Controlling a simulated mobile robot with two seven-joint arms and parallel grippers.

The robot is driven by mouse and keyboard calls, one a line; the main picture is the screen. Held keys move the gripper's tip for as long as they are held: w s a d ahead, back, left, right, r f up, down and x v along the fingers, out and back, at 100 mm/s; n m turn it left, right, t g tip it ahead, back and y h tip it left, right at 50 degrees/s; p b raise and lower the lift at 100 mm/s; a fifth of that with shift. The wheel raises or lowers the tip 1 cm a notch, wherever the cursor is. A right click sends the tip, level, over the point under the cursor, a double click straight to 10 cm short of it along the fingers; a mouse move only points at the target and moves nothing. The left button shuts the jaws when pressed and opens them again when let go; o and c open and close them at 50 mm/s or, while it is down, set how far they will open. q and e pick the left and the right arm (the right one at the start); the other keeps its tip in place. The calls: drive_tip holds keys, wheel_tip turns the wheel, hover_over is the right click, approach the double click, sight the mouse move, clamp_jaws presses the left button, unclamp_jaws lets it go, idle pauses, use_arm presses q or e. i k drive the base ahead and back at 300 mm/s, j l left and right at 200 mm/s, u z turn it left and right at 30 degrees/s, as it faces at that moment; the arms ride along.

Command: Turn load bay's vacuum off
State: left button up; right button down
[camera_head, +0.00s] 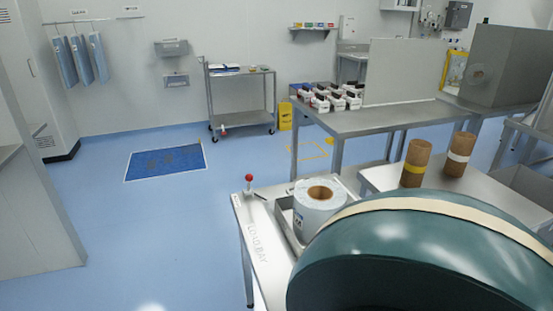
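The load bay (240,212) is a grey metal bench at the lower centre, with faint "LOAD BAY" lettering along its left side. A small lever with a red ball knob (249,179) stands near its far left corner. The knob is up above the bench top; I cannot tell whether this means the vacuum is on or off. A white roll with a brown core (318,205) sits upright in a shallow metal tray (285,216) to the right of the lever. Neither of my grippers is in view.
A large teal rounded shape close to the camera hides the bench's right part. Two brown rolls (416,163) (459,154) stand on a bench at right. Behind is a table (370,120) with several small boxes. Blue floor (150,225) is open at left.

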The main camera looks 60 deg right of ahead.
sight(249, 177)
drive_tip(key=i+l+z, duration=0.1)
drive_tip(key=i+z, duration=0.15)
drive_tip(key=z, duration=0.15)
drive_tip(key=i+z, duration=0.6)
drive_tip(key=z, duration=0.15)
